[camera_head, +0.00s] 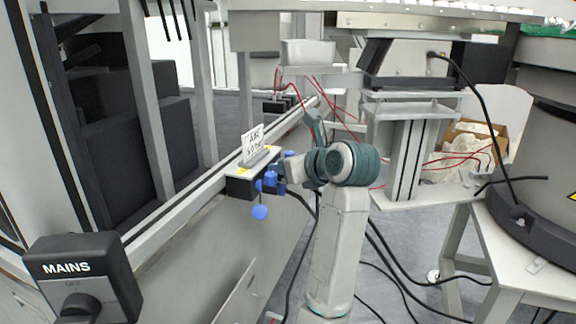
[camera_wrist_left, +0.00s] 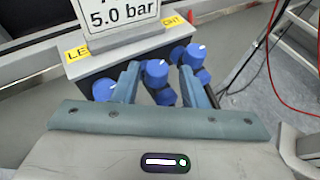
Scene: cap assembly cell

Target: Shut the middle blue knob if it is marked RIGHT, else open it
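A black box (camera_head: 240,189) with blue knobs is fixed to the rail in the head view. In the left wrist view, the middle blue knob (camera_wrist_left: 156,73) has a pale mark on top. A left knob (camera_wrist_left: 103,90) and a right knob (camera_wrist_left: 195,54) flank it, with other blue parts below. My left gripper (camera_wrist_left: 159,68) is open, its fingers on either side of the middle knob with gaps showing. It also shows beside the box in the head view (camera_head: 283,175). A yellow label reads "LE" (camera_wrist_left: 77,53); another at right (camera_wrist_left: 174,22) is partly hidden. My right gripper is not seen.
A white sign (camera_wrist_left: 119,15) reading "5.0 bar" stands on the box top. A MAINS switch box (camera_head: 82,270) is at the front left. Red hoses and black cables run behind and right of the arm. A grey bench (camera_head: 520,280) stands at right.

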